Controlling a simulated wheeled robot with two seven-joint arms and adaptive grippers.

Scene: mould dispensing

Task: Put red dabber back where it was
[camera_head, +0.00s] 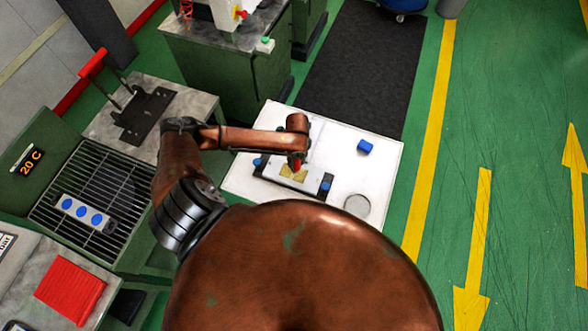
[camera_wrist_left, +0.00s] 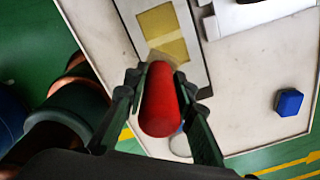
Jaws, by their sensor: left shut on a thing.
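My left gripper (camera_head: 297,158) is shut on the red dabber (camera_wrist_left: 158,100), which also shows as a small red spot below the gripper in the head view (camera_head: 297,165). In the left wrist view the fingers of my left gripper (camera_wrist_left: 160,95) stand on both sides of the dabber. The dabber is over the grey mould plate (camera_head: 312,181) with its yellow areas (camera_wrist_left: 170,35). I cannot tell whether its tip touches the plate. A round pale disc (camera_head: 356,206) lies at the table's near right. My right gripper is not in view.
The white table (camera_head: 385,175) carries a blue block (camera_head: 364,146) on its right; the block also shows in the left wrist view (camera_wrist_left: 289,102). At left are a cooling grille (camera_head: 120,190) holding a plate with blue dots (camera_head: 83,212), and a red-handled press (camera_head: 145,112).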

